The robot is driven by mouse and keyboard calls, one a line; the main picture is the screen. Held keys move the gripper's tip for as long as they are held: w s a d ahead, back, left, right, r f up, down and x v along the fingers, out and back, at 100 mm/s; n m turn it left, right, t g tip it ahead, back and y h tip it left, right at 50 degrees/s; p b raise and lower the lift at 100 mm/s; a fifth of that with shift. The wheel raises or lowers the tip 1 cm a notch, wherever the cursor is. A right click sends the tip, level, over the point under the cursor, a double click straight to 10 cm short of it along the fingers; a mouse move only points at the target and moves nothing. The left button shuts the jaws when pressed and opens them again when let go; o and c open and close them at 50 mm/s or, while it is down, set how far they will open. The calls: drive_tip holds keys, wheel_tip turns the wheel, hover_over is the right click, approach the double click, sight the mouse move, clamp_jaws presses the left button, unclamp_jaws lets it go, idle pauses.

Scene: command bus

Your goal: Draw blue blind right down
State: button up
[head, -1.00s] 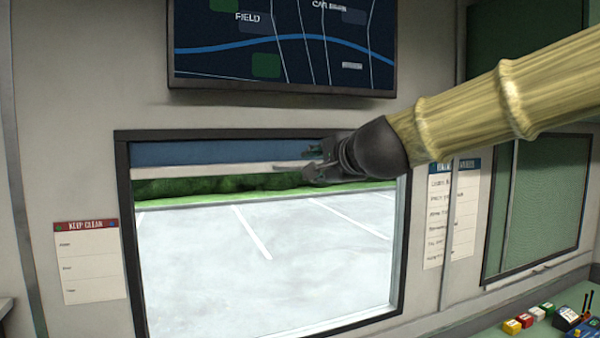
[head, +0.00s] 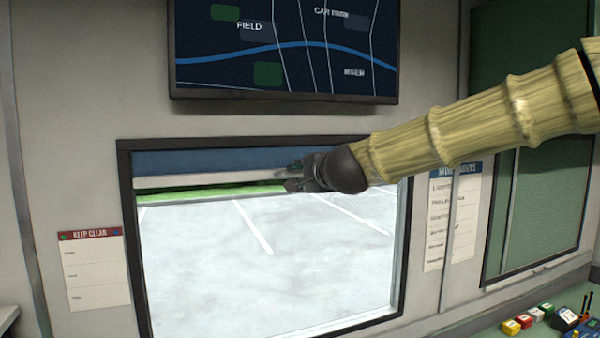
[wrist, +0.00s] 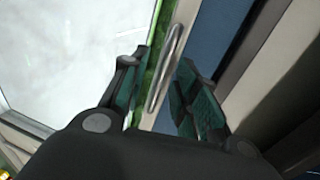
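The blue blind (head: 230,160) covers a narrow strip along the top of the window. Its pale bottom bar (head: 215,180) carries a metal handle, which shows clearly in the wrist view (wrist: 167,65). My gripper (head: 291,176) is at the bottom bar, right of the window's middle. In the wrist view my gripper's two fingers (wrist: 163,75) stand apart on either side of the handle, with gaps showing on both sides. The blue cloth (wrist: 220,50) lies beyond the right finger. In the head view my gripper hides the handle.
The dark window frame (head: 125,230) surrounds the glass, with a car park outside. A wall screen (head: 285,50) hangs just above the window. Paper notices (head: 95,270) are on both sides. Colored blocks (head: 525,318) sit on a counter at lower right. The space before the lower window is clear.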

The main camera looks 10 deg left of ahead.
drive_tip(key=shift+w+a+f, duration=0.1)
drive_tip(key=shift+w+a, duration=0.1)
drive_tip(key=shift+w, duration=0.2)
drive_tip(key=shift+c, duration=0.4)
clamp_jaws()
